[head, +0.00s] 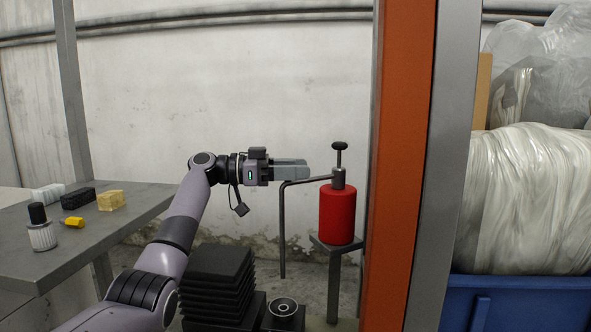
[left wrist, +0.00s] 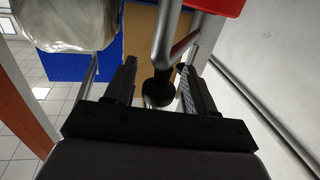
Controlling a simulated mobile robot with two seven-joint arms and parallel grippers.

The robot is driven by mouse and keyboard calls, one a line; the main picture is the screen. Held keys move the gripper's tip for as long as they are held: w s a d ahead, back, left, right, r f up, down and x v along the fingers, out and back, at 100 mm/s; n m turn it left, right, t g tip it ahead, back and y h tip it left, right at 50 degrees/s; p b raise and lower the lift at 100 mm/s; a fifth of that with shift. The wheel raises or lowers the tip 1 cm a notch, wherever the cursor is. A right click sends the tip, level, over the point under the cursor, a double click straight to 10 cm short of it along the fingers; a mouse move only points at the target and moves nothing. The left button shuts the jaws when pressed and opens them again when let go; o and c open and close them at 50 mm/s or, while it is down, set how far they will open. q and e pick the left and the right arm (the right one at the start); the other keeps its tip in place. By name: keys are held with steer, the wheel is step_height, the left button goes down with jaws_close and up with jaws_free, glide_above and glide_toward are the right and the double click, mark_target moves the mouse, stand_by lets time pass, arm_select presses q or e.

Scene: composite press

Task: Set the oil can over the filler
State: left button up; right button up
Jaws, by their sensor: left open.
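The red oil can (head: 338,214) stands upright on a small grey stand, with a bent spout (head: 283,225) reaching left and down and a black plunger knob (head: 339,146) on top. My left gripper (head: 306,169) is open and empty, just left of the knob and above the spout, pointing right. In the left wrist view, the dark knob (left wrist: 158,93) appears between the two fingers (left wrist: 158,85), and a bit of red can (left wrist: 215,5) shows at the top. A metal ring-shaped opening (head: 283,306), apparently the filler, sits low, below the spout's end. My right gripper is out of view.
Black stacked bellows (head: 217,280) stand beside the ring. An orange post (head: 402,160) rises right of the can. A grey table (head: 75,240) at left holds several small items. A blue crate (head: 530,302) with plastic wrap is at right.

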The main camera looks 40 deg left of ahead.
arm_select(q)
steer(key=v, duration=0.7)
stand_by(0.4)
